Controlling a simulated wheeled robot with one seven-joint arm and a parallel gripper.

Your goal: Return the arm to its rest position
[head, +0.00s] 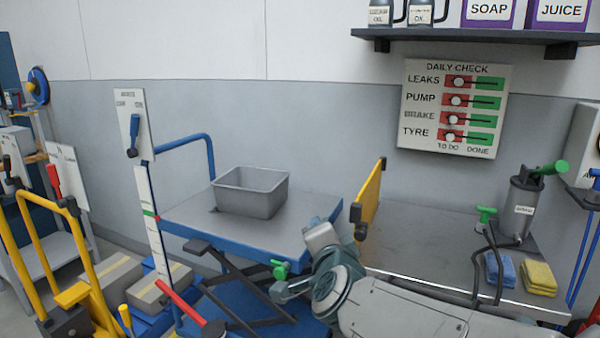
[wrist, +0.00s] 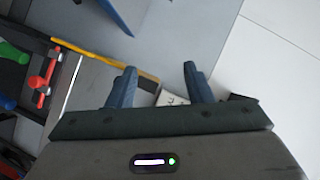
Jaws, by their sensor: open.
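My gripper (wrist: 158,76) shows in the wrist view with its two blue-grey fingers apart and nothing between them. In the head view my arm reaches in from the lower right and bends in front of the blue lift table (head: 314,217). The fingers cannot be made out clearly there.
A grey bin (head: 252,193) stands on the lift table. A yellow flap (head: 369,200) stands upright between that table and the grey bench (head: 415,245). The bench holds a dark pump canister (head: 522,205), a blue sponge (head: 500,270) and a yellow sponge (head: 538,278). A yellow-railed cart stands at left.

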